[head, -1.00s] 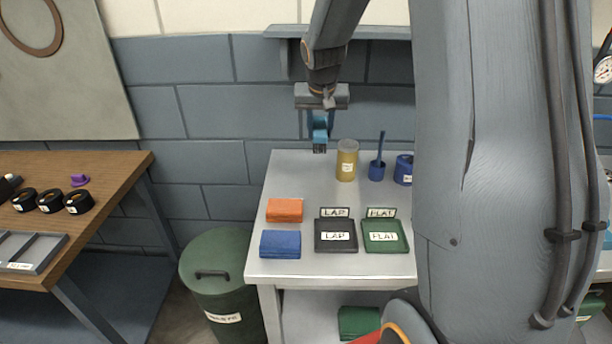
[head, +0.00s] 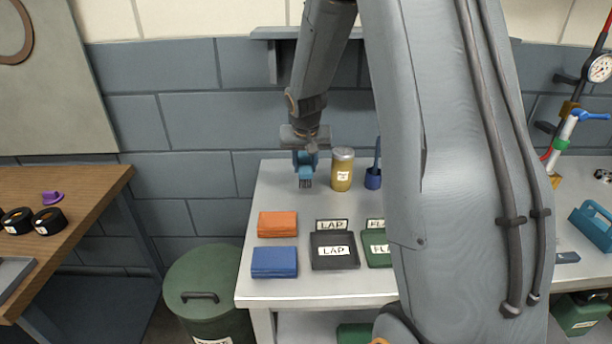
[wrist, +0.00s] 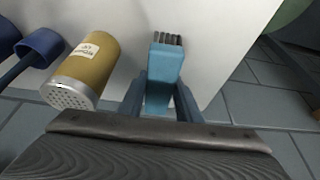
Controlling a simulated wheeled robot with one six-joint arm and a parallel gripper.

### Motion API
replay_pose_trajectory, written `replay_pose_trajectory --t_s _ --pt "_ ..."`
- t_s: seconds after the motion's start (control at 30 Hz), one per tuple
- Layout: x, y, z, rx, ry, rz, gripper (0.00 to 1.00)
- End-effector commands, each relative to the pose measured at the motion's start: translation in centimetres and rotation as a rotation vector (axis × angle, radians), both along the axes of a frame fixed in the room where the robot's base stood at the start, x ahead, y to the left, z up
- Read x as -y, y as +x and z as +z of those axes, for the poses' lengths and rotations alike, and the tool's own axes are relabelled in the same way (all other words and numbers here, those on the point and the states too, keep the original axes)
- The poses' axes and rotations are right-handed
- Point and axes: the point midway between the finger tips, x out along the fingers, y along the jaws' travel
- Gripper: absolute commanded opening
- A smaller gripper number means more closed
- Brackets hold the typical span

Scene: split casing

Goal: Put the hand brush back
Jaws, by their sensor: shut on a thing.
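The hand brush is a small blue brush (head: 306,172) with dark bristles. In the head view it hangs bristles down from my gripper (head: 305,155), over the back left part of the grey workbench (head: 215,290). In the wrist view the brush (wrist: 163,72) sits between the two blue fingers of my gripper (wrist: 160,95), bristles pointing away from the wrist. My gripper is shut on it. Whether the bristles touch the bench top is not clear.
A yellow shaker can (head: 342,170) stands close to the right of the brush. A blue pot (head: 373,178) stands beyond it. Orange cloths (head: 278,224), blue cloths (head: 274,262) and a black LAP tray (head: 334,262) lie nearer the front. A green waste bin (head: 205,295) stands left of the bench.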

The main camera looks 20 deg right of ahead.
Motion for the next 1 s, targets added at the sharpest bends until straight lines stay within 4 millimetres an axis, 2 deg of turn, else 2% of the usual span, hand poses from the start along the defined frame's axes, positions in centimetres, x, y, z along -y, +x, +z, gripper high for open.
replay_pose_trajectory --t_s 0.33,0.73,0.77,0.83,1.0 --pt "0.1 -0.1 -3.7 -0.001 0.000 -0.001 0.13" --pt "0.2 0.0 -4.2 0.001 0.000 -0.002 0.13" --pt "0.2 0.0 -4.2 0.000 0.001 -0.002 0.36" --pt "0.2 0.0 -4.1 0.000 0.001 -0.002 0.48" --pt "0.2 0.0 -4.1 0.000 0.001 -0.002 0.50"
